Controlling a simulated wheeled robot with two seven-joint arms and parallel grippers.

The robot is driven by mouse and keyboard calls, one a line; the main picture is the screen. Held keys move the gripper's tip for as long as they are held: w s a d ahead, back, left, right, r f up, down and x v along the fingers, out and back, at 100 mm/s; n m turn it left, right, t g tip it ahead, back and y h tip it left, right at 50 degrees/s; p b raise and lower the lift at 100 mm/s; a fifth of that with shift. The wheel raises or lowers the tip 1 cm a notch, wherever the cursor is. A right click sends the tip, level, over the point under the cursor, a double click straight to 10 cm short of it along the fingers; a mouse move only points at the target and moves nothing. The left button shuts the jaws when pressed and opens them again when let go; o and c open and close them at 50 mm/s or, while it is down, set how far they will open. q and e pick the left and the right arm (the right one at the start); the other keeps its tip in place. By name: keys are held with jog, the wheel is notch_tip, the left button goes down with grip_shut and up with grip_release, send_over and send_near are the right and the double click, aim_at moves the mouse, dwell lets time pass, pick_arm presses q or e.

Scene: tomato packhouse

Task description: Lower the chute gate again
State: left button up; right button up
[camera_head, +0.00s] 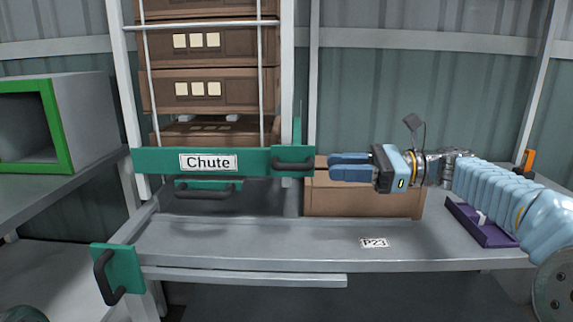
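The chute gate is a long green bar (235,163) with a white "Chute" label, lying level across the front of the stacked crates. A dark handle (293,166) sits on the green plate at its right end. My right gripper (328,167) points left, its blue fingertips just right of that handle and seemingly apart from it. The two fingers lie close together, and whether they are open or shut is unclear. My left gripper is not in view.
Brown crates (208,91) stack behind the gate. A cardboard box (363,202) stands behind my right fingers on the grey bench (280,236). Another green handle plate (118,274) is at front left. A purple tray (477,225) lies at right under my arm.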

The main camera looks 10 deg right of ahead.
aim_at(288, 167)
jog(key=x, duration=1)
jog(key=shift+a+f, duration=0.1)
grip_shut()
